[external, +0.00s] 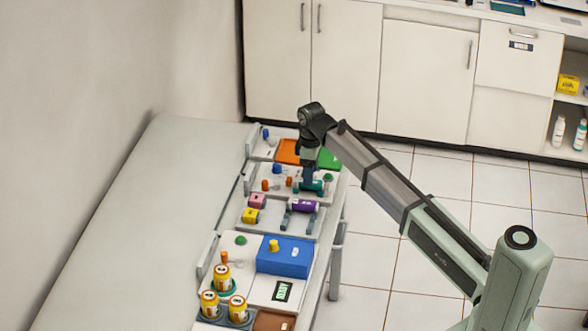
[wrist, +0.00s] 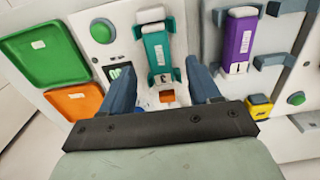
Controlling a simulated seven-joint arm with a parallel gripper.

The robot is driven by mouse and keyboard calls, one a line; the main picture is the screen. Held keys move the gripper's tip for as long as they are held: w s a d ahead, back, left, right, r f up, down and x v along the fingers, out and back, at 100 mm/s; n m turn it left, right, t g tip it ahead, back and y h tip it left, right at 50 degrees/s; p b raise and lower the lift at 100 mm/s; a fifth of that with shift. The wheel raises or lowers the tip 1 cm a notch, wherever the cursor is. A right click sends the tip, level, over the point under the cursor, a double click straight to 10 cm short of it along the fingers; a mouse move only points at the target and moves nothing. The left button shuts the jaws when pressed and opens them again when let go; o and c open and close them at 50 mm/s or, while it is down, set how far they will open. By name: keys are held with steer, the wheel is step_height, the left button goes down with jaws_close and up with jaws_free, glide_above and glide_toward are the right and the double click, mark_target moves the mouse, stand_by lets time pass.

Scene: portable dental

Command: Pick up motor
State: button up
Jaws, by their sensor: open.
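No part is clearly named as the motor; two capped cylinders with end labels are candidates. The teal one (wrist: 155,50) lies in a cradle, just beyond and between my fingers in the wrist view; it also shows in the external view (external: 318,187), partly hidden by my gripper. The purple one (wrist: 238,42) rests in a similar cradle to the right, and shows in the external view (external: 304,206). My gripper (wrist: 162,74) is open and empty, its blue-grey fingers spread above the panel. In the external view my gripper (external: 308,182) points down beside the teal cylinder.
A green tray (wrist: 42,50) and an orange tray (wrist: 74,101) lie to the left in the wrist view. A green button (wrist: 102,31) is near the teal cylinder. A blue box (external: 284,262) and several yellow cans (external: 221,278) stand toward the front in the external view.

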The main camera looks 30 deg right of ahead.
steer(key=shift+f, duration=1.45)
steer(key=shift+c, duration=0.4)
jaws_close()
